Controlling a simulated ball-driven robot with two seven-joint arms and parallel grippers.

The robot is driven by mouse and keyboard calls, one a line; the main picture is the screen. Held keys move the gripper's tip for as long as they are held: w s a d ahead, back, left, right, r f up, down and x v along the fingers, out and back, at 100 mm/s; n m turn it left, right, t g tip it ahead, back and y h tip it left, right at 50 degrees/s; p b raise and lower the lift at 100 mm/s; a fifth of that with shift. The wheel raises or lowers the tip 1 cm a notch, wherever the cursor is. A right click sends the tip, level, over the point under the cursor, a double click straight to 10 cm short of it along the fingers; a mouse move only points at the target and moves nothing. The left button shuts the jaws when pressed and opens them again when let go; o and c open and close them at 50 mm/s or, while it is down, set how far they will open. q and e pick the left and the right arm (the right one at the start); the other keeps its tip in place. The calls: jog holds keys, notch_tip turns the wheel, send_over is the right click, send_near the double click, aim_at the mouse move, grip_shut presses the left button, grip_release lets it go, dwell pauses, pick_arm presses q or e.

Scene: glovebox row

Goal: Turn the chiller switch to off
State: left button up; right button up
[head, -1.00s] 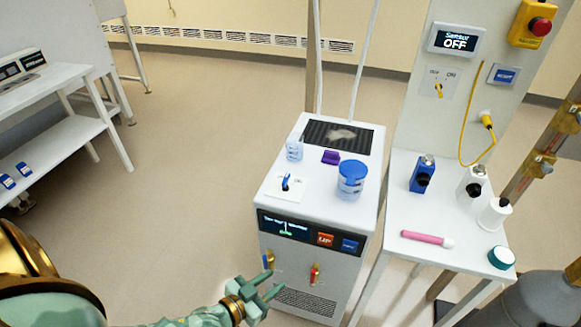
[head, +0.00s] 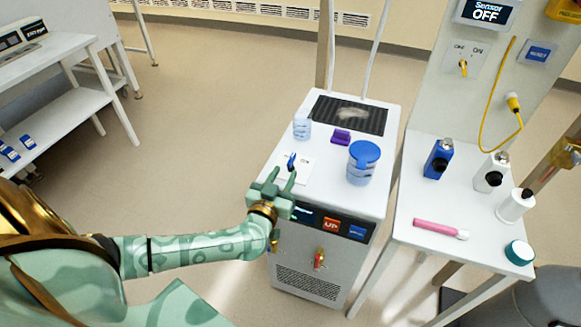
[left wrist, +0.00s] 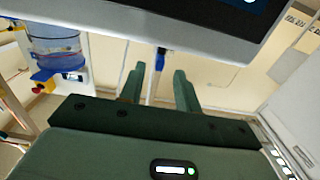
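The chiller (head: 384,205) is a white box with a dark front panel, standing in the middle of the head view. Its small blue switch (head: 291,161) stands on a white plate (head: 307,171) on the top, near the left front edge. The plate's labels are too small to read. My left gripper (head: 282,178) is just in front of the switch, fingers pointing toward it, apart from it as far as I can tell. In the left wrist view its two fingers (left wrist: 159,78) are spread and empty, with a small blue part (left wrist: 160,58) beyond the gap. My right gripper is not in view.
A blue-lidded jar (head: 362,164), a purple block (head: 341,138) and a clear cup (head: 302,128) stand on the chiller. A side table (head: 408,237) with bottles is at right. A yellow switch (head: 463,67) sits below a display reading "Sensor OFF".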

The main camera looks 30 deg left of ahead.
aim_at(292, 162)
pick_arm(q)
jog(key=b+x, duration=0.1)
jog(key=x, duration=0.3)
jog(key=shift+w+f, duration=0.1)
jog(key=shift+f, duration=0.05)
jog(key=shift+w, duration=0.35)
grip_shut()
jog(key=shift+r+p, duration=0.3)
jog(key=n+y+p, duration=0.1)
jog(key=g+y+p, duration=0.1)
jog(key=n+y+p, duration=0.1)
jog(key=p, duration=0.1)
jog(key=shift+d+r+n+y, duration=0.2)
jog(key=shift+r+n+y, duration=0.1)
jog(key=shift+y, duration=0.1)
jog(key=shift+w+f+n+g+y+p, duration=0.1)
jog(key=shift+f+n+g+y+p, duration=0.1)
jog(key=shift+n+g+y, duration=0.4)
jog(key=shift+f+n+g+y+p, duration=0.1)
jog(key=shift+f+n+g+y, duration=0.1)
jog(key=shift+n+g+y, duration=0.35)
